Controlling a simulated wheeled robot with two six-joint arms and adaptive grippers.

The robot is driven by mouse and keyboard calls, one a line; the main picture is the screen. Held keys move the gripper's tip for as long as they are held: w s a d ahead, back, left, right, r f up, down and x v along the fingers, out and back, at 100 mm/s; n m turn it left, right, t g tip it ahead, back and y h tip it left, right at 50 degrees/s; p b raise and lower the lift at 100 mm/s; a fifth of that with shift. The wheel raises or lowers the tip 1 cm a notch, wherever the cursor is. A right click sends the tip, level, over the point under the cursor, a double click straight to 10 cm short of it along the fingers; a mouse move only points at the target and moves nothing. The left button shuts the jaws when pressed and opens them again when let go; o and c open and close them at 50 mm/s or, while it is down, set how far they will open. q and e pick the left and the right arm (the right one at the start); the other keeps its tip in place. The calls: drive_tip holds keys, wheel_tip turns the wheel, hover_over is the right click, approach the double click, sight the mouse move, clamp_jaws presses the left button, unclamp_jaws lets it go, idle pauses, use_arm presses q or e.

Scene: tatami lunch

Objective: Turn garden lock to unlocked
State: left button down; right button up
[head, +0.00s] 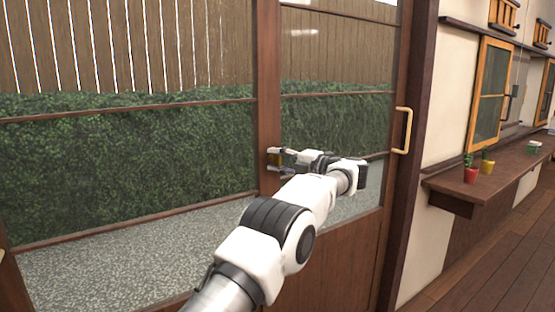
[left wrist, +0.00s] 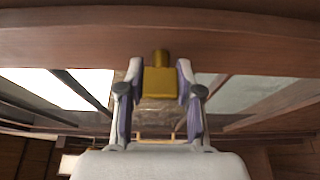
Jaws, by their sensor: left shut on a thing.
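The garden lock (left wrist: 158,82) is a small gold-coloured block with a short stub, mounted on the brown wooden stile of the sliding door. In the head view only a small gold bit of the lock (head: 273,160) shows between the fingers. My left gripper (left wrist: 158,90) has one finger on each side of the gold block and is shut on it. In the head view my left gripper (head: 276,160) is at the door's middle stile (head: 268,110). I cannot tell which way the lock is turned. My right gripper is not in view.
A pale door handle (head: 402,130) stands out on the right door frame. A wooden shelf (head: 455,188) with a red pot (head: 471,175) and a yellow pot (head: 487,167) juts from the wall at right. Beyond the glass is a hedge (head: 130,150).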

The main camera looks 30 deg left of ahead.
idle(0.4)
use_arm(q)
drive_tip(key=c, duration=0.8)
unclamp_jaws()
drive_tip(key=shift+o, duration=0.2)
drive_tip(key=shift+d, duration=0.1)
drive_tip(key=d, duration=1.1)
drive_tip(key=shift+d, duration=0.4)
